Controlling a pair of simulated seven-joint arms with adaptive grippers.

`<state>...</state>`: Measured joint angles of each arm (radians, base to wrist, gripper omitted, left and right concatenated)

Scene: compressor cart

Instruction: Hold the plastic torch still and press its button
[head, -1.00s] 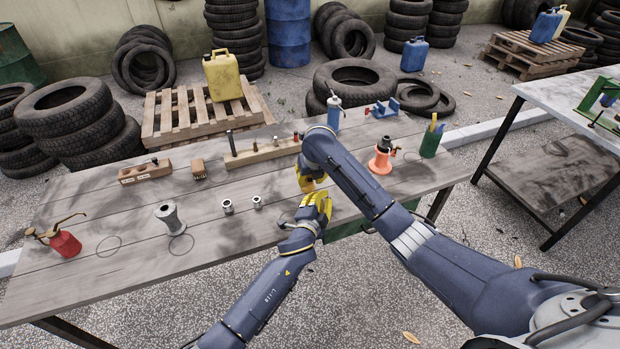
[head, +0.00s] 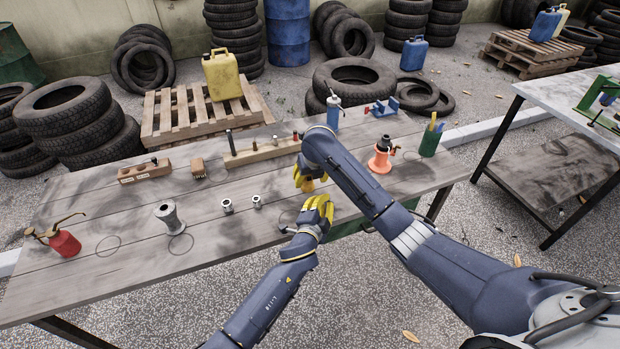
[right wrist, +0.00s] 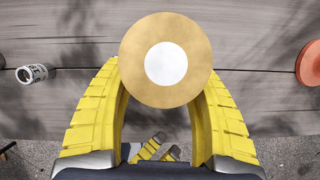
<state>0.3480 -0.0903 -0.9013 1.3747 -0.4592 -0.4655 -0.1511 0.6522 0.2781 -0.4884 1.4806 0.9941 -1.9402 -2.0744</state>
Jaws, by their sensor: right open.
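In the right wrist view a round tan disc with a white centre (right wrist: 166,60), which looks like the end of the plastic torch, faces the camera. It covers the tips of my right gripper's (right wrist: 164,85) yellow fingers, which stand apart on either side, so contact is hidden. In the head view the right gripper (head: 308,183) is mostly behind my right forearm, with only a little tan showing below it. My left gripper (head: 322,206) is close in front, over the table's near edge; its finger gap is unclear. It also shows in the right wrist view (right wrist: 158,149). The torch's button is not visible.
The wooden table (head: 120,265) holds an orange jack-like object (head: 380,162) and a green tool cup (head: 431,142) to the right. Metal nuts (head: 227,205), a grey spool (head: 170,218) and a red oil can (head: 65,244) stand left. A wooden rack (head: 262,152) lies behind.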

